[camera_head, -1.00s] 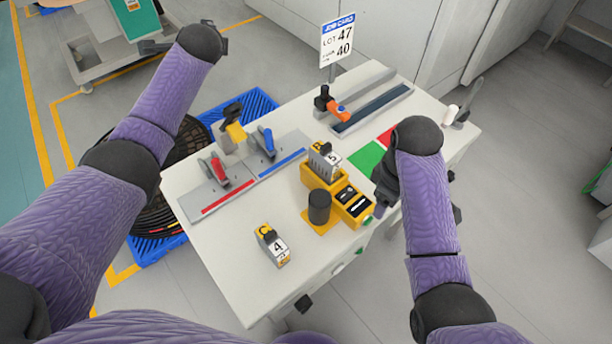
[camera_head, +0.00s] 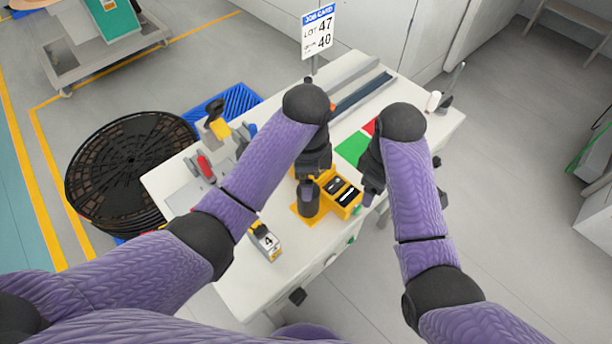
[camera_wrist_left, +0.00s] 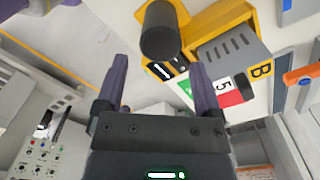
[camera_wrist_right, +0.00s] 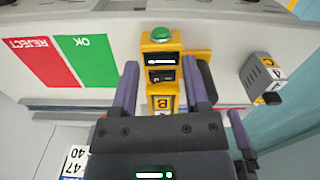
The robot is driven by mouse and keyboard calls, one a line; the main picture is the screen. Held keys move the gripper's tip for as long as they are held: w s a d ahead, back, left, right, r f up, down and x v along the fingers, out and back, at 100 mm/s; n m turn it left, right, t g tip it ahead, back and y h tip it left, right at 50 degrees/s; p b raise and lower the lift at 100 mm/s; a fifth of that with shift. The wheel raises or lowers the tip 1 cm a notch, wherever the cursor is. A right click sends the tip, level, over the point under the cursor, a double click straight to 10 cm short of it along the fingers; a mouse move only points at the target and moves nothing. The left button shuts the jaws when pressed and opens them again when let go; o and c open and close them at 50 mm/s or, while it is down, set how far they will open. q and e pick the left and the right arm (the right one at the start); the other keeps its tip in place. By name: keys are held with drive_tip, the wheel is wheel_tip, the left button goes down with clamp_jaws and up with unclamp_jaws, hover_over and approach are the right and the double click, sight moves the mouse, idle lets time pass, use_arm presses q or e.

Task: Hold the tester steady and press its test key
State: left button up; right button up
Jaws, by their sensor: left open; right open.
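The yellow tester (camera_head: 341,190) has two dark display windows, stands on the white table and also shows in the right wrist view (camera_wrist_right: 161,68). A round green button (camera_wrist_right: 160,34) sits at its end. A black upright post (camera_wrist_left: 160,32) rises from its yellow base.
A grey block marked 5 (camera_wrist_left: 225,55) sits in the yellow base. A block marked 4 (camera_head: 264,240) stands on the table's near part. Green (camera_head: 352,149) and red patches lie behind. Red-handled clamp (camera_head: 205,168) and job card (camera_head: 317,34) are further off.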

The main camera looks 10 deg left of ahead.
use_arm(q)
wheel_tip(320, 180, down, 9)
drive_tip(key=shift+a, duration=0.1)
drive_tip(key=shift+c, duration=0.2)
clamp_jaws()
use_arm(e)
clamp_jaws()
use_arm(q)
drive_tip(key=shift+w, duration=0.1)
idle(1.6)
